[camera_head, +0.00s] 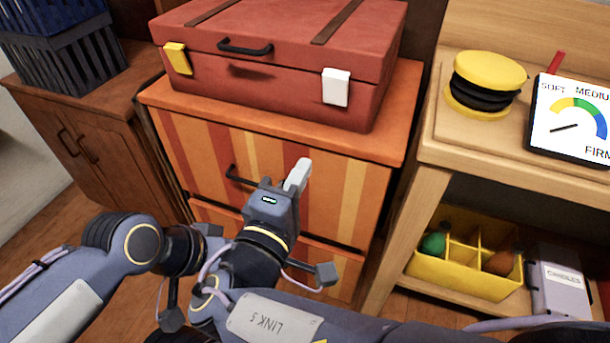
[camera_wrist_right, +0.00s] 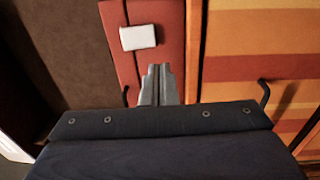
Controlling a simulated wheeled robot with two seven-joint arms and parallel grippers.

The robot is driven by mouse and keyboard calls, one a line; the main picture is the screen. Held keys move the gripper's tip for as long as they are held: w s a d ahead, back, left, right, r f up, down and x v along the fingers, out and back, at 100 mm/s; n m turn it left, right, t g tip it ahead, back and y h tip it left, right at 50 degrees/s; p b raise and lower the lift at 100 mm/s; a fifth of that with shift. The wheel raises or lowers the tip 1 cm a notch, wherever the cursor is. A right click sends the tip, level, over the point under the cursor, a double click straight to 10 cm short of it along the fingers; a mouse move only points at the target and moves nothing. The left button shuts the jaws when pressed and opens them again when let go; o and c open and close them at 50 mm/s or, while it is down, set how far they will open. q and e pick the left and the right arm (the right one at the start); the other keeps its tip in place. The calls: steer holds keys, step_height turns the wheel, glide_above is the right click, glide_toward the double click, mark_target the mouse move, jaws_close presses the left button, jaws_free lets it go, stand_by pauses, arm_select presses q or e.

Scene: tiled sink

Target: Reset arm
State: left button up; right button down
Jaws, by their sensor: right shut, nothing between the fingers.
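My right gripper (camera_head: 297,178) is in the middle of the head view, in front of a striped orange drawer cabinet (camera_head: 345,195). Its fingers are together and empty, pointing up and slightly right. In the right wrist view the shut fingers (camera_wrist_right: 158,85) show against a red suitcase (camera_wrist_right: 172,30), below its white latch (camera_wrist_right: 138,37). My left arm comes in from the left and meets the right arm in the picture. I cannot make out the left gripper's fingers.
The closed red suitcase (camera_head: 290,75) lies on the cabinet. A dark blue crate (camera_head: 65,65) stands on a brown cabinet at left. At right, a wooden table (camera_head: 450,140) carries a yellow-and-black round object (camera_head: 487,82) and a gauge (camera_head: 575,120). A yellow divided box (camera_head: 465,282) sits below.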

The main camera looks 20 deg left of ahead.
stand_by(0.5)
steer(key=w+d+f+m+g+h, duration=0.1)
steer(key=w+d+f+m+g, duration=0.15)
steer(key=d, duration=0.55)
steer(key=w+d+f+m+g+h, duration=0.1)
steer(key=d+f+m+g+h, duration=0.2)
steer(key=d, duration=0.4)
steer(key=w+d+f+m+g, duration=0.15)
steer(key=d+g, duration=0.25)
steer(key=d, duration=0.4)
steer(key=s+d+f+m+g+y, duration=0.4)
steer(key=s+d+f+m+g, duration=0.15)
steer(key=s+d, duration=0.4)
steer(key=s+d+m+t+y, duration=0.1)
steer(key=s+m+t+y, duration=0.1)
steer(key=s+m+y, duration=0.35)
step_height(320, 180, up, 27)
steer(key=m+p, duration=0.1)
steer(key=p, duration=2.6)
steer(key=shift+h+p, duration=0.3)
steer(key=shift+h, duration=0.05)
